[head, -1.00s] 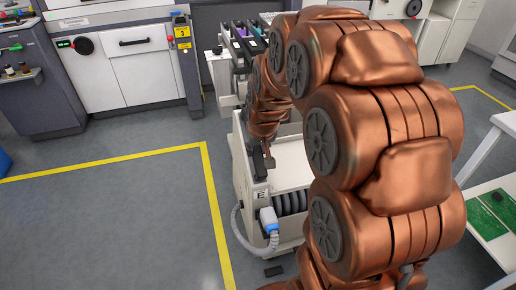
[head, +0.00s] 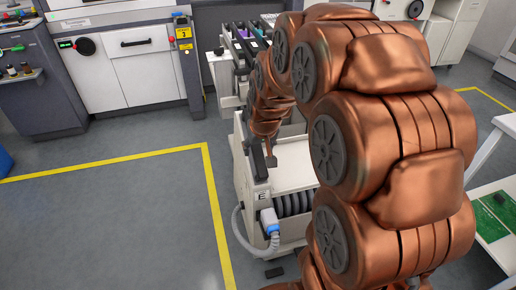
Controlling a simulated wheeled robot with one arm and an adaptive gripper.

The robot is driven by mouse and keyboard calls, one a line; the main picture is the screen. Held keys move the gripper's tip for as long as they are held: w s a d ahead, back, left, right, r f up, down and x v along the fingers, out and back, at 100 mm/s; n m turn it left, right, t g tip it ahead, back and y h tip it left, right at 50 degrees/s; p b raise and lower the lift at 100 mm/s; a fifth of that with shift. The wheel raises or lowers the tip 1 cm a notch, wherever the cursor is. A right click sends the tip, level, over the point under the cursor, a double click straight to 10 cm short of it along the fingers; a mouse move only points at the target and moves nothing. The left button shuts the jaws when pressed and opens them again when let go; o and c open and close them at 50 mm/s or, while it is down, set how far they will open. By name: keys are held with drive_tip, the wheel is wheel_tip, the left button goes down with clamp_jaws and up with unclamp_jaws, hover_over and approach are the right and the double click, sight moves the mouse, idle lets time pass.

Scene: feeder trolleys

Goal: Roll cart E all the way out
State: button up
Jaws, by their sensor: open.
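Cart E (head: 246,187) is a white trolley with an "E" label on its near side panel, standing just right of the yellow floor line. Its shelf is pale, and dark ribbed parts sit below. A grey hose with a blue and white connector (head: 268,221) hangs at its near end. My copper arm covers the cart's right side. My gripper (head: 271,160) is over the cart near its near left upright, small and partly hidden by the arm. It is open; I cannot tell whether it touches the cart.
A yellow line (head: 217,215) borders clear grey floor on the left. White machine cabinets (head: 125,70) stand behind. A white table with green boards (head: 490,212) is at the right.

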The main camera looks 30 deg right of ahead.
drive_tip(key=v, duration=1.1)
drive_tip(key=shift+d+f, duration=0.1)
